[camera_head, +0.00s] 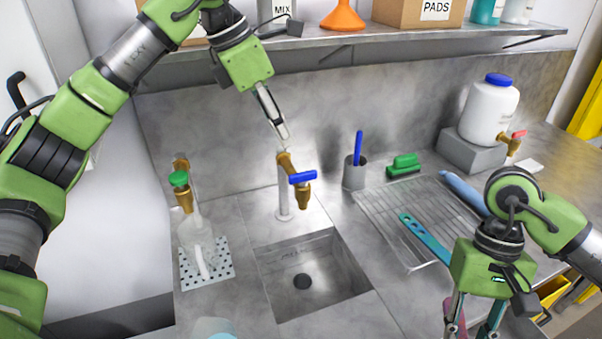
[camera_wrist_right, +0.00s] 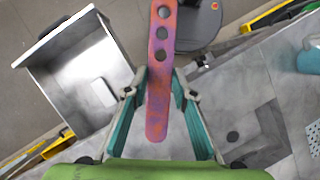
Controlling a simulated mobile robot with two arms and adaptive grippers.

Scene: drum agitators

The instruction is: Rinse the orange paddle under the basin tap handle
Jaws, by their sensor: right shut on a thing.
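The orange paddle (camera_wrist_right: 160,75) is a long strip with round holes, smeared with purple-pink. My right gripper (camera_wrist_right: 158,90) is shut on it in the right wrist view. In the head view my right gripper (camera_head: 474,318) is at the bottom right, and only a small pinkish part of the paddle (camera_head: 453,318) shows there. The basin tap is brass with a blue tap handle (camera_head: 302,178) and stands behind the sunken basin (camera_head: 325,262). No water shows under its spout. My left gripper (camera_head: 285,138) is empty, its fingers together, just above the tap.
A drying rack (camera_head: 375,205) with a teal paddle (camera_head: 425,238) lies right of the basin. A green-handled tap (camera_head: 179,180) and a clear bottle (camera_head: 197,248) stand at left. A grey cup (camera_head: 354,175) stands behind the rack. A shelf (camera_head: 380,38) runs above.

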